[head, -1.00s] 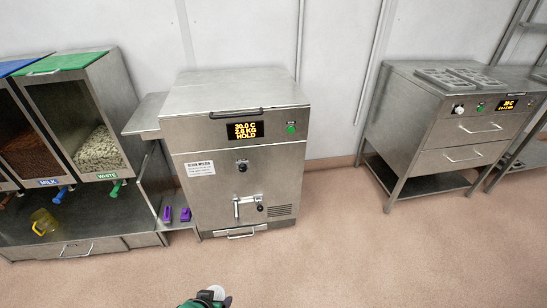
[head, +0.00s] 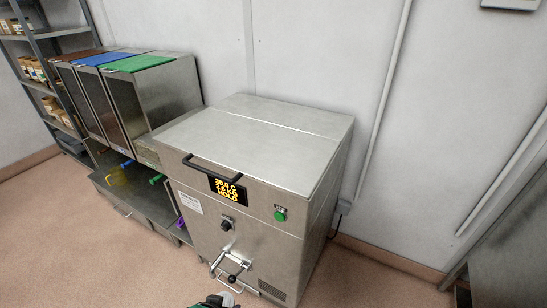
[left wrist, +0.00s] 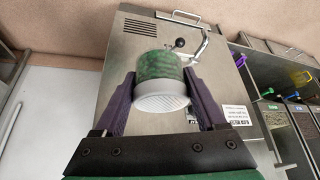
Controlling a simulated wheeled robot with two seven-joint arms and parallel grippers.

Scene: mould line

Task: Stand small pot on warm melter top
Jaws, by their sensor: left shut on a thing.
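The small pot (left wrist: 160,78) is green with a pale ribbed end and sits between my left gripper's purple fingers (left wrist: 162,90) in the left wrist view. The gripper is shut on it, and the melter front (left wrist: 135,48) shows behind. In the head view the melter's flat steel top (head: 255,140) is bare, with a black handle at its front edge. My right gripper is not in view.
A shelf rack (head: 45,60) is at far left. A steel unit (head: 510,240) stands at right. Floor between is clear.

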